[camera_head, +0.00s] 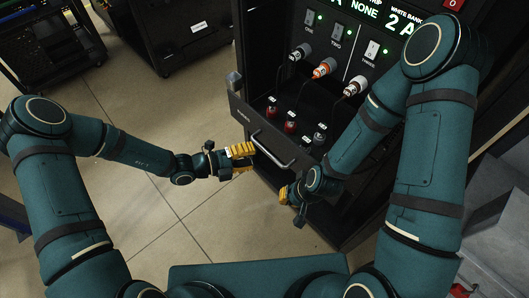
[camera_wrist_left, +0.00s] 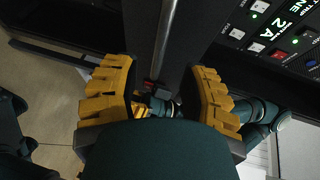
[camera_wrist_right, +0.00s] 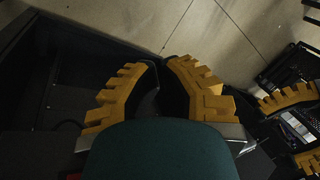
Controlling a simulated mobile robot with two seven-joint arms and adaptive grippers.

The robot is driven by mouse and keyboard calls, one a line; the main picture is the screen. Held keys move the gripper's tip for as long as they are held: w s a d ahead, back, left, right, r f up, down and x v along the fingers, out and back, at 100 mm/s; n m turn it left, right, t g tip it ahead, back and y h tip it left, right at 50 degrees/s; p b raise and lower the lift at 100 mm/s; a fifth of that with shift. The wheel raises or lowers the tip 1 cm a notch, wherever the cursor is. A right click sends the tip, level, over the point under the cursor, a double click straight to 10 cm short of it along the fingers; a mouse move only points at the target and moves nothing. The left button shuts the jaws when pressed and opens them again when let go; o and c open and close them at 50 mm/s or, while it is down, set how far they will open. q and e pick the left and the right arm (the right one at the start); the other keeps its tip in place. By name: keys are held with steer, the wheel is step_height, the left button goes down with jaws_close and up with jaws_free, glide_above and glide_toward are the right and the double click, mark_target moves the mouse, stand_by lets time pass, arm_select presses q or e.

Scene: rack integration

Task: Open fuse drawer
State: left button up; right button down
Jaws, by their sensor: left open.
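The fuse drawer (camera_head: 244,118) is a dark drawer in the rack, standing out from it, with several red and grey fuse parts inside. Its metal bar handle (camera_head: 272,153) is on the front. My left gripper (camera_head: 243,158) is open just left of the handle. In the left wrist view, the handle bar (camera_wrist_left: 167,40) runs between and beyond its yellow fingers (camera_wrist_left: 163,95); contact cannot be told. My right gripper (camera_head: 291,194) is below the drawer front, near the lower rack. In the right wrist view its fingertips (camera_wrist_right: 163,64) are nearly together with nothing visible between them.
Plugs with an orange collar (camera_head: 324,69) and grey collars sit above the drawer, under lit switches (camera_head: 372,50). A black cabinet (camera_head: 175,35) stands back left. Tiled floor (camera_head: 150,100) is clear left of the rack. My left gripper shows close by in the right wrist view (camera_wrist_right: 298,130).

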arm_select(q)
steer(key=v, duration=0.5)
steer(key=shift+a, duration=0.15)
steer(key=shift+s, duration=0.1)
